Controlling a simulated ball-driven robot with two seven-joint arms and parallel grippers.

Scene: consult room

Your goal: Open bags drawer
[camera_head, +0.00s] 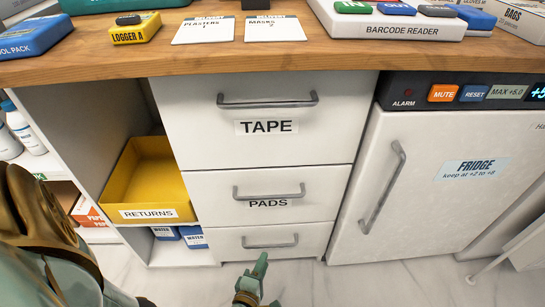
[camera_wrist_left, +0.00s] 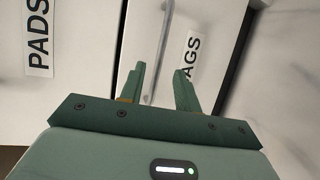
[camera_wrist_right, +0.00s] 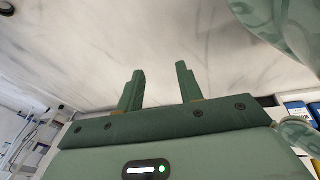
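The bags drawer (camera_head: 314,236) is the lowest of three white drawers in the head view and looks closed. Its grey bar handle (camera_head: 270,242) shows there, and its label is hidden. In the left wrist view, the drawer handle (camera_wrist_left: 160,50) runs between the two fingertips, and the label (camera_wrist_left: 190,58) partly shows as "AGS". My left gripper (camera_head: 260,262) is open just below and in front of this handle; I cannot tell whether the handle is inside the fingers. My right gripper (camera_wrist_right: 160,72) is open and empty, facing pale marbled floor, outside the head view.
Above are the TAPE drawer (camera_head: 328,105) and the PADS drawer (camera_head: 326,185), both closed. A fridge (camera_head: 430,215) stands to the right. A yellow returns bin (camera_head: 130,190) sits on the left shelf. The wooden counter (camera_head: 200,60) above carries several boxes and cards.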

